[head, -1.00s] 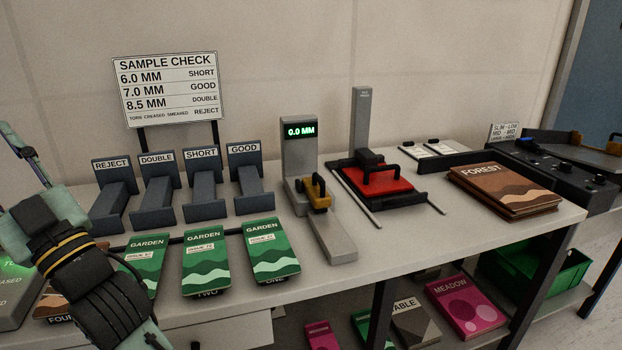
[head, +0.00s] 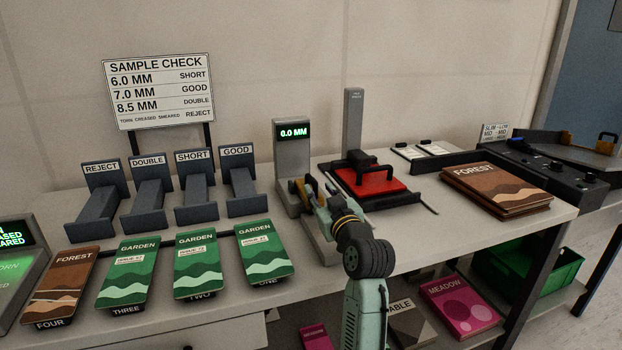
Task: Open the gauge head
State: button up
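The thickness gauge (head: 288,165) stands on the bench. Its grey post has a green display that appears to read 0.0 MM. The yellow gauge head handle (head: 311,186) is low on the front of the post, and my gripper and wrist partly cover it. My gripper (head: 312,200) is right at the handle, pointing away from the camera. The fingers are small and partly hidden, so I cannot tell whether they are open, shut or touching the handle.
A red press plate (head: 375,184) with a black handle sits right of the gauge. Green GARDEN booklets (head: 198,262) and a FOREST booklet (head: 60,288) lie along the front left. Labelled grey stands (head: 196,188) are behind them. A FOREST stack (head: 500,190) lies at right.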

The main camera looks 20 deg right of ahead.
aim_at(314, 183)
jog(key=w+p, duration=0.1)
jog(key=w, duration=0.6)
jog(key=shift+w+a+p, duration=0.15)
jog(key=shift+w+p, duration=0.2)
jog(key=shift+c, duration=0.2)
grip_shut()
